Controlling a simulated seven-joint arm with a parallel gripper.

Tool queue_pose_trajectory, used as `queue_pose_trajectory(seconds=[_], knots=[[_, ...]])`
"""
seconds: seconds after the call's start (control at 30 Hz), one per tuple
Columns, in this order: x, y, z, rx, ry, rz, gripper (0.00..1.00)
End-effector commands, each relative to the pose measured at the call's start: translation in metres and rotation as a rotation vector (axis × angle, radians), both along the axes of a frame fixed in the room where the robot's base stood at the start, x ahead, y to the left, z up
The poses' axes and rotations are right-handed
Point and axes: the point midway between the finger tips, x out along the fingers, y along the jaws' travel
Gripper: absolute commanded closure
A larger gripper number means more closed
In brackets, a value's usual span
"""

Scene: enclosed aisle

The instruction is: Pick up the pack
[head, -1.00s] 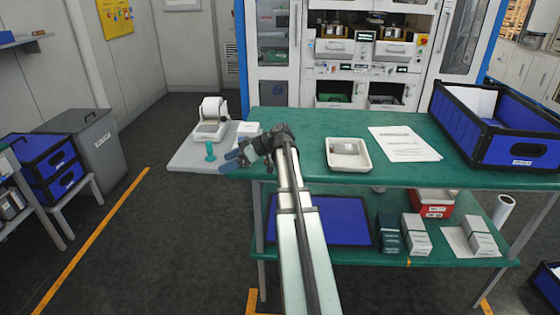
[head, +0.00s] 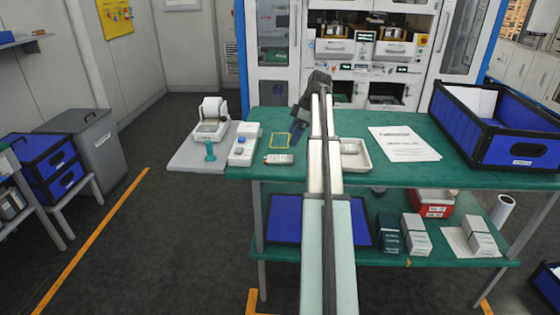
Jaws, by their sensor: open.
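A small whitish pack-like item (head: 278,159) lies flat near the front left edge of the green table; it is too small to read. My gripper (head: 297,134) is open and points down over the table, behind and to the right of that item, apart from it. A shallow white tray (head: 365,160) sits to the right, partly hidden by my arm. White and dark boxes stand on the lower shelf, so which thing is the pack is not certain.
Printed paper (head: 404,144) and a large blue crate (head: 500,152) are on the right. White boxes (head: 415,236) stand below.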

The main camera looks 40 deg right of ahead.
Motion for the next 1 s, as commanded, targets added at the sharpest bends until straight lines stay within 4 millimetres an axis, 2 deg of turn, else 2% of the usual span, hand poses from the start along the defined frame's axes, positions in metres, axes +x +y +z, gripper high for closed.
queue_pose_trajectory(seconds=[0.1,0.2,0.63,1.0], knots=[[0.005,0.008,-0.020,0.002,0.001,0.001,0.12],[0.009,0.011,-0.032,0.000,-0.001,0.001,0.12],[0.017,0.018,-0.053,0.001,-0.002,0.000,0.12],[0.030,0.030,-0.091,0.001,-0.001,0.000,0.12]])
